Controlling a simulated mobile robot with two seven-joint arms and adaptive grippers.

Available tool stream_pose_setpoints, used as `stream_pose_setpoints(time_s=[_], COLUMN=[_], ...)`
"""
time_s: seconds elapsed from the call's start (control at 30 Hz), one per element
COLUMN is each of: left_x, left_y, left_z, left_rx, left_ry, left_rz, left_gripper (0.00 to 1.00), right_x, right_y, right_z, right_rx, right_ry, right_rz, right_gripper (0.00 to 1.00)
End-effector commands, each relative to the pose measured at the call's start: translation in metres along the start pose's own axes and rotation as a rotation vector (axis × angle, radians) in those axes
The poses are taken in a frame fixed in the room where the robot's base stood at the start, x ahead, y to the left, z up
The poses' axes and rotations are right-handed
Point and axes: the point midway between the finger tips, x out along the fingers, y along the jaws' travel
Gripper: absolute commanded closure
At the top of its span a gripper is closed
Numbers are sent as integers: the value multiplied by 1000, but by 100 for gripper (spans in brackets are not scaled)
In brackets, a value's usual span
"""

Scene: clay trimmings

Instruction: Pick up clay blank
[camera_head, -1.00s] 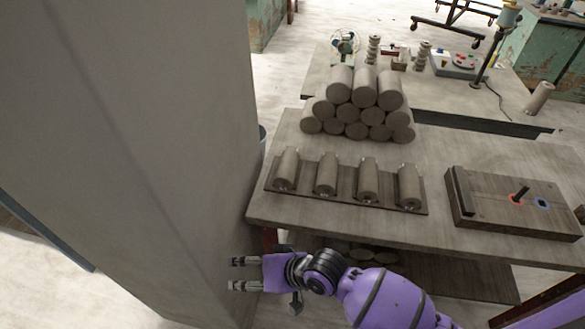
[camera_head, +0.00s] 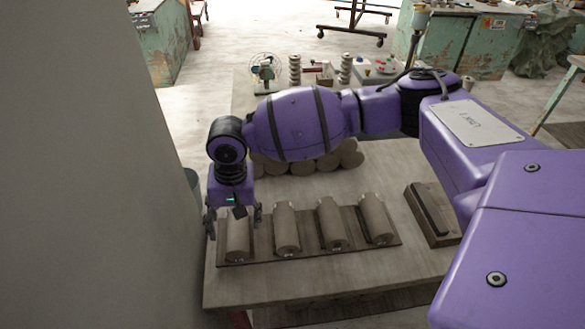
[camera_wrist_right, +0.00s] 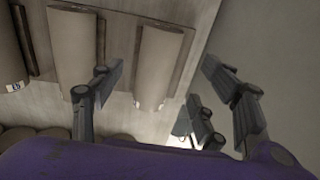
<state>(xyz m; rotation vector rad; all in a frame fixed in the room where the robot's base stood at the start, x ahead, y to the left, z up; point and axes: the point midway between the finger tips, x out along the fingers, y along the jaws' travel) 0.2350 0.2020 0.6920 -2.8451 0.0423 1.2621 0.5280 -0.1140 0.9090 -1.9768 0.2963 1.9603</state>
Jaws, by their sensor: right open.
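Clay blanks, grey-brown cylinders, lie in a row on a dark wooden rack (camera_head: 262,240) in the head view. My right gripper (camera_head: 233,222) is open above the leftmost clay blank (camera_head: 238,242), with one finger to each side of it. In the right wrist view, that clay blank (camera_wrist_right: 158,68) shows between the spread fingers of my right gripper (camera_wrist_right: 165,78), which do not appear to grip it. Another clay blank (camera_wrist_right: 75,50) is left of them. The gap between fingers and blank is hard to judge. My left gripper is not in view.
A stack of cylinders (camera_head: 325,162) lies behind the rack, partly hidden by my right arm. A wooden box (camera_head: 425,218) is right of the rack. A large grey wall or pillar (camera_head: 90,180) stands close on the left. The table's front (camera_head: 300,290) is clear.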

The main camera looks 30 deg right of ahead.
Motion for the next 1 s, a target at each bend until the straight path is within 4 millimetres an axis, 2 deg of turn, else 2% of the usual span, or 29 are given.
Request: stream_pose_setpoints(time_s=[0.17, 0.4, 0.63, 0.93, 1.0], left_x=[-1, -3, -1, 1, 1], left_y=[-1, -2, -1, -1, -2], left_z=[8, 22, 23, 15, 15], left_rx=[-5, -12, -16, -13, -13], left_ry=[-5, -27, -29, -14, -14], left_rz=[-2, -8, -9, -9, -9], left_gripper=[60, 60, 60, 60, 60], right_x=[9, 37, 70, 76, 76], right_y=[1, 2, 1, 2, 2], right_z=[-1, 0, 1, 0, 0], right_rx=[8, 6, 6, 6, 6], right_ry=[-1, -2, 0, 1, 1], right_rz=[7, 7, 4, 4, 4], right_gripper=[32, 32, 32, 32, 38])
